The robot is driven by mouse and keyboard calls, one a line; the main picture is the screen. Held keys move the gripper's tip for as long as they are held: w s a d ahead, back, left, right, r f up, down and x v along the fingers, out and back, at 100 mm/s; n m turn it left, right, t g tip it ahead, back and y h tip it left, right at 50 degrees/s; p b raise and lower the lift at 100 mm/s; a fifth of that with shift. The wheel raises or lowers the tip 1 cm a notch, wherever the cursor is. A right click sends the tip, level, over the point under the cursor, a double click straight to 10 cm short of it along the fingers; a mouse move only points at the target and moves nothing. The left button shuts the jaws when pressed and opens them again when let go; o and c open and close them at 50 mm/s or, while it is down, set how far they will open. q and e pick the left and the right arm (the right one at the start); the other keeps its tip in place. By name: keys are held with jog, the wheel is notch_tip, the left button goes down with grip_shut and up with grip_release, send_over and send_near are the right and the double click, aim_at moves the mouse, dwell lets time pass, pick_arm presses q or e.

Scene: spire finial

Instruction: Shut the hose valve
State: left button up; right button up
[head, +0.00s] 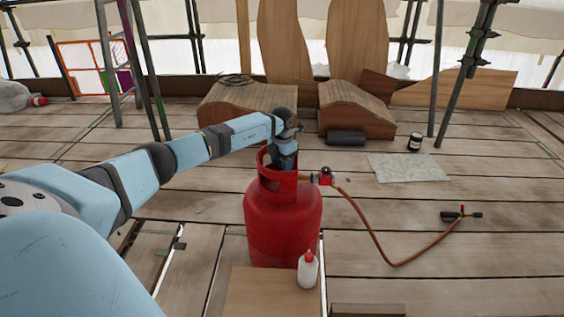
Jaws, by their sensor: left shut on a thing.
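A red gas cylinder (283,222) stands upright on the plank floor in the middle of the head view. A red valve fitting (325,176) sits at the right of its collar, with an orange-brown hose (376,235) running from it. The hose ends at a black torch (462,214) with a small red knob, lying on the planks at the right. My left gripper (284,164) points down into the cylinder's collar and is shut on the valve top there. The gripper and collar hide most of what it holds. My right gripper is not in view.
A white bottle with a red cap (307,270) stands in front of the cylinder by a wooden board (262,292). Curved wooden blocks (355,108), a black roll (345,138), a dark jar (414,142) and a grey sheet (407,168) lie behind. The right-hand planks are mostly clear.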

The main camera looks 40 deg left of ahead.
pick_arm(q)
jog(key=m+p, duration=0.2)
jog(key=m, duration=0.1)
jog(key=shift+a+r+m, duration=0.1)
jog(key=shift+r+m, duration=0.05)
jog(key=shift+m, duration=0.15)
jog(key=m+p, duration=0.1)
jog(key=m, duration=0.2)
jog(key=shift+m, duration=0.3)
jog(key=shift+w+a+m, duration=0.1)
jog(key=shift+m, duration=2.2)
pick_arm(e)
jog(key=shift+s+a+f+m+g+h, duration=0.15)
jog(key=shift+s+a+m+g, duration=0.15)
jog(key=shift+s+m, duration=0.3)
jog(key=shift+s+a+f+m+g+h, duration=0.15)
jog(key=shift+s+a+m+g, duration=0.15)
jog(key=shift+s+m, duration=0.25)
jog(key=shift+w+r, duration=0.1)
pick_arm(q)
jog(key=o, duration=0.9)
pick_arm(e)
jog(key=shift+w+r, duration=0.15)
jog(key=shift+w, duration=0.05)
